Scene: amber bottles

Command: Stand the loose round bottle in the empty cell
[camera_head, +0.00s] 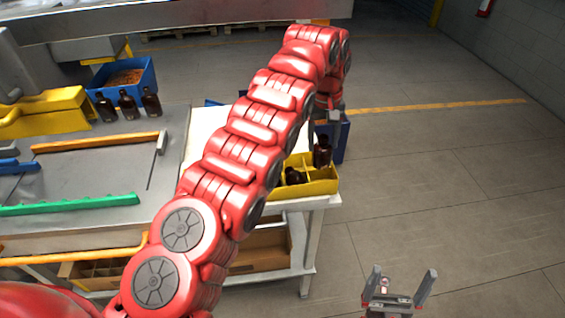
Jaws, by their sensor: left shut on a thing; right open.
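My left arm reaches across the view to the yellow divided crate (322,187) at the table's right end. My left gripper (323,130) points down over the crate, mostly hidden by its own arm. It is shut on a dark amber bottle (322,154), which hangs roughly upright at the crate's back right part. I cannot tell whether its base touches the cell floor. Another dark bottle (294,177) shows in the front left part of the crate, partly behind my arm. My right gripper (399,291) is open and empty, low over the floor.
Several amber bottles (127,104) stand at the back left beside a blue bin (128,77). Yellow, orange and green rails lie on the grey bench (100,168). A blue box (341,140) is behind the crate. The floor on the right is clear.

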